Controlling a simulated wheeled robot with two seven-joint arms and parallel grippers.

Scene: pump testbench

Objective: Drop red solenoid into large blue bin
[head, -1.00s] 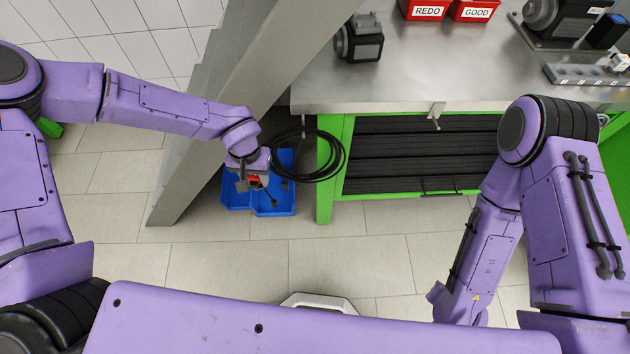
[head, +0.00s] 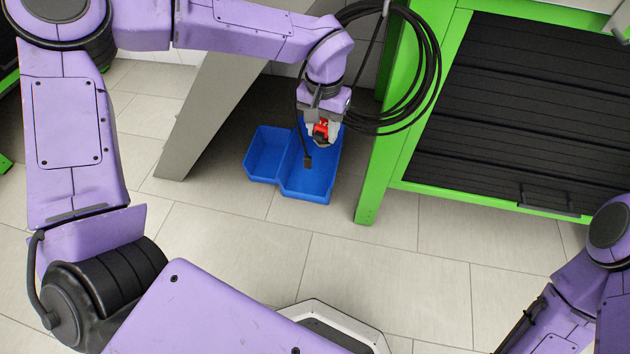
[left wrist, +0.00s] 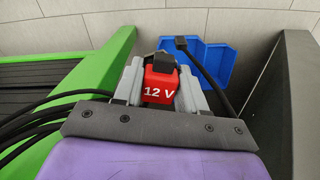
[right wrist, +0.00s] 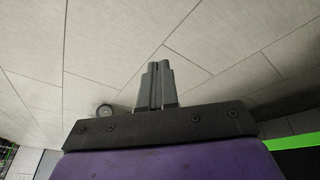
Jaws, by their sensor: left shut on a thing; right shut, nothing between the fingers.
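The red solenoid (head: 321,128), marked "12 V", is held between the fingers of my left gripper (head: 320,140). In the left wrist view the red solenoid (left wrist: 158,86) has a black part at its far end and sits between the grey fingers (left wrist: 160,75). The large blue bin (head: 308,191) stands on the floor, and in the head view the solenoid appears over its back part. The gripper hides part of that bin. In the left wrist view blue bin (left wrist: 184,46) shows beyond the fingers. My right gripper (right wrist: 158,72) is shut and empty, outside the head view.
A smaller blue bin (head: 262,172) adjoins the large one on the left. A slanted grey post (head: 205,120) stands left of the bins. The green bench frame (head: 385,160) and coiled black hoses (head: 432,60) are close on the right. The floor in front is clear.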

